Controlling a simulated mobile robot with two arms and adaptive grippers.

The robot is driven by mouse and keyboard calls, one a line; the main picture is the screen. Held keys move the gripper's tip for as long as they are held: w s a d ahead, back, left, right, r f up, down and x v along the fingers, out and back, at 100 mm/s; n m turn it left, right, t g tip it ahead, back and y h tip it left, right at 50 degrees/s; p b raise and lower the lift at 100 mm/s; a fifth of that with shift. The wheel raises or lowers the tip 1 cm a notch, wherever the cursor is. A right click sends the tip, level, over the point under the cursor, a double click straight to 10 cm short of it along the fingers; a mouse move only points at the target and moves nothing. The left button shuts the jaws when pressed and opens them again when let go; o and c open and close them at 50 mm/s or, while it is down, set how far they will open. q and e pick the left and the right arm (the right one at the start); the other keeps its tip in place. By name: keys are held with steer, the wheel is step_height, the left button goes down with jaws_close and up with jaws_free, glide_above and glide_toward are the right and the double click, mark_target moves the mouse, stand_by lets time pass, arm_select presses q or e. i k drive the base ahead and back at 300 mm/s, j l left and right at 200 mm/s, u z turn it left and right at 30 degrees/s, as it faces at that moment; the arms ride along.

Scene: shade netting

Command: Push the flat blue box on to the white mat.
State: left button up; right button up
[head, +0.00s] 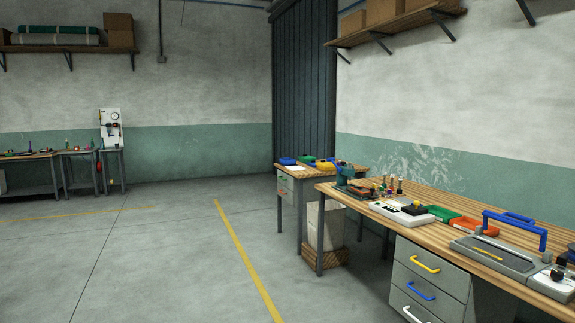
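I cannot make out a flat blue box or a white mat for certain. A small blue tray-like thing (287,161) sits at the left end of the farther wooden table (318,171), with other coloured pieces beside it. A flat whitish item (398,213) with dark parts on it lies near the front edge of the long workbench (455,205); I cannot tell that it is a mat. Neither of my grippers shows in the head view.
The workbench also holds an orange tray (468,225), a green tray (443,213) and a grey case (495,256) by a blue frame (515,229). Drawers (428,285) stand below. A crate (326,256) sits under the tables. Open floor (140,250) lies left.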

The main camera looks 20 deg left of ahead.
mark_target(288, 162)
steer(key=i+j+u, duration=0.4)
steer(key=i, duration=0.45)
steer(key=i+u, duration=0.4)
steer(key=i, duration=4.3)
steer(key=i+j+z, duration=0.2)
steer(key=i, duration=0.25)
steer(key=i+z, duration=0.2)
steer(key=i, duration=0.25)
steer(key=i+j+z, duration=0.2)
steer(key=i, duration=0.25)
steer(key=i+j+z, duration=0.25)
steer(key=i+j, duration=0.15)
